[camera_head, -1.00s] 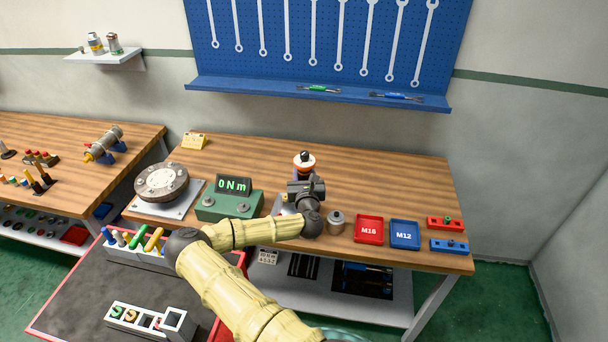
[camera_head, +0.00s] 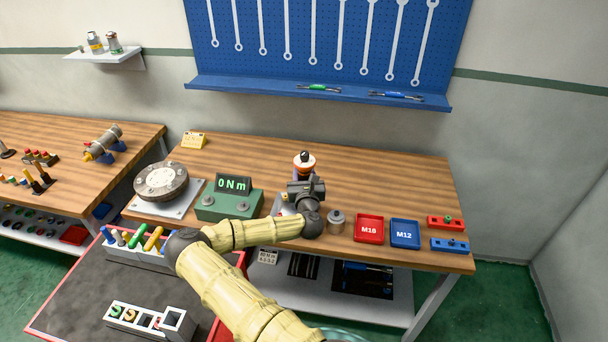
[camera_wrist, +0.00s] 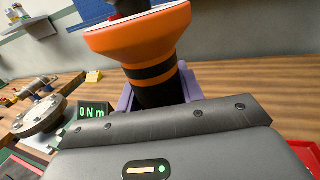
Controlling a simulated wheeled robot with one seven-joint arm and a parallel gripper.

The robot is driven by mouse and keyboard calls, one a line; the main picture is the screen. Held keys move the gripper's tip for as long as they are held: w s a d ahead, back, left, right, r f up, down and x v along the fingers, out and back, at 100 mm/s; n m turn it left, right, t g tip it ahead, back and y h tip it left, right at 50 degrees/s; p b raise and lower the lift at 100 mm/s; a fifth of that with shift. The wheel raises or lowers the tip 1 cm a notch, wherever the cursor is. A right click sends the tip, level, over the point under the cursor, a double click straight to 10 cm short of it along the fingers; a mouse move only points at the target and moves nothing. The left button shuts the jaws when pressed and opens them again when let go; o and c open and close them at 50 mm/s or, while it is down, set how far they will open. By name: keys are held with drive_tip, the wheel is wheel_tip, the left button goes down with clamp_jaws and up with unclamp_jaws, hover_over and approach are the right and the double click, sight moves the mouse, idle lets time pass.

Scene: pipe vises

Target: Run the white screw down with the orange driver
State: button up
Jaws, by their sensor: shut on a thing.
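My gripper (camera_head: 304,190) is shut on the orange driver (camera_head: 304,161), above the workbench behind the red tray. The driver stands about upright, with an orange collar and a dark top. In the wrist view the driver (camera_wrist: 140,40) fills the upper middle, with black bands below its orange flare. A purple-grey part (camera_wrist: 190,85) shows behind the driver's lower body. The white screw cannot be made out, and the driver's lower end is hidden by my gripper.
A green box with a display reading 0 Nm (camera_head: 232,186) stands left of my gripper. A round grey flange (camera_head: 161,182) lies farther left. A small grey cylinder (camera_head: 336,222), the red M16 tray (camera_head: 369,229) and blue M12 tray (camera_head: 404,234) are close on the right.

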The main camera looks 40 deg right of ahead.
sight(304, 162)
drive_tip(key=shift+f+b, duration=0.3)
drive_tip(key=shift+b, duration=0.25)
idle(1.6)
drive_tip(key=shift+r, duration=0.15)
drive_tip(key=shift+r+p, duration=1.6)
drive_tip(key=shift+r, duration=0.95)
